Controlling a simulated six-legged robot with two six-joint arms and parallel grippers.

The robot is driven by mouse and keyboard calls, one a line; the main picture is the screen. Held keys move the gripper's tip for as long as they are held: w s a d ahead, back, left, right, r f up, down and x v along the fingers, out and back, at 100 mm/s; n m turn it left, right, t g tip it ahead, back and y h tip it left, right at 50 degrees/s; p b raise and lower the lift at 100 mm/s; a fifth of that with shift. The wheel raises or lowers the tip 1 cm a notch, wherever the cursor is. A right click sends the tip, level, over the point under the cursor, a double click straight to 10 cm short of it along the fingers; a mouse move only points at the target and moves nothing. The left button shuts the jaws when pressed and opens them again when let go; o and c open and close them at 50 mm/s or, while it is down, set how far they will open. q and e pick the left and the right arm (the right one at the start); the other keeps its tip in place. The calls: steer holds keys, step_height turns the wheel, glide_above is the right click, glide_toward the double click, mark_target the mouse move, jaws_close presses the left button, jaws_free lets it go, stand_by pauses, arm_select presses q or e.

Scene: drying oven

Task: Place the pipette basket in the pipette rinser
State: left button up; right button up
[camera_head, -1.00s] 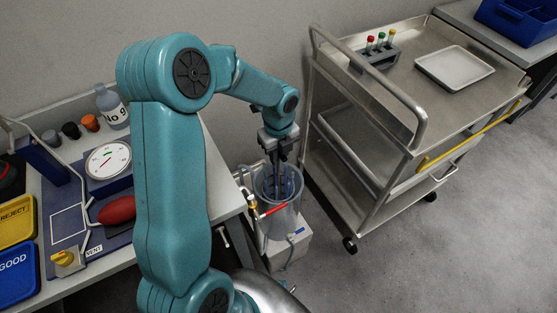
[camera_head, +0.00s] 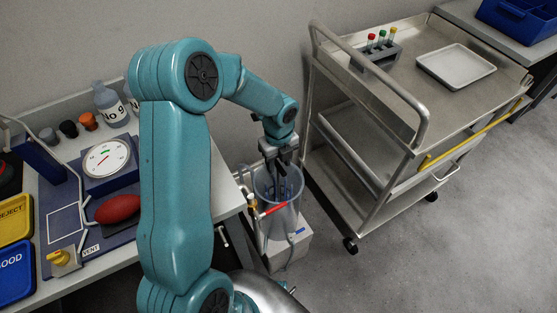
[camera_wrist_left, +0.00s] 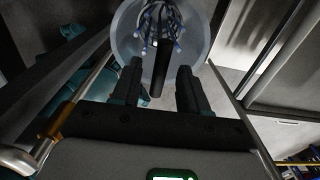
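The pipette rinser (camera_head: 283,221) is a translucent grey cylinder on a white base, on the floor between bench and cart. The pipette basket (camera_wrist_left: 157,24) stands inside it, with several blue-tipped pipettes; its dark handle (camera_wrist_left: 161,72) rises toward me. In the head view, the basket is mostly hidden by the cylinder wall and gripper. My left gripper (camera_head: 281,163) points down over the rinser's mouth. In the left wrist view its fingers (camera_wrist_left: 158,80) stand apart on either side of the handle, with gaps showing. My right gripper is not in view.
A steel cart (camera_head: 380,130) stands close on the right, with a tube rack (camera_head: 376,56) and white tray (camera_head: 456,66) on top. The bench (camera_head: 225,185) edge is close on the left. A red-handled valve (camera_head: 273,209) is on the rinser's front. Floor is clear at lower right.

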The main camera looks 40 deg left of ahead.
arm_select(q)
steer(key=shift+r, duration=0.3)
step_height(320, 180, up, 12)
steer(key=p, duration=0.2)
steer(key=s+d+f+n+h, duration=0.3)
steer(key=d+f+n, duration=0.8)
steer(key=d+f, duration=0.55)
steer(key=s+d+f+n+h, duration=0.1)
steer(key=s+d+f+n, duration=0.6)
steer(key=s+n, duration=0.4)
steer(key=shift+d+f+n, duration=0.3)
steer(key=shift+f+n, duration=0.35)
steer(key=shift+n, duration=0.05)
steer(key=shift+w, duration=0.1)
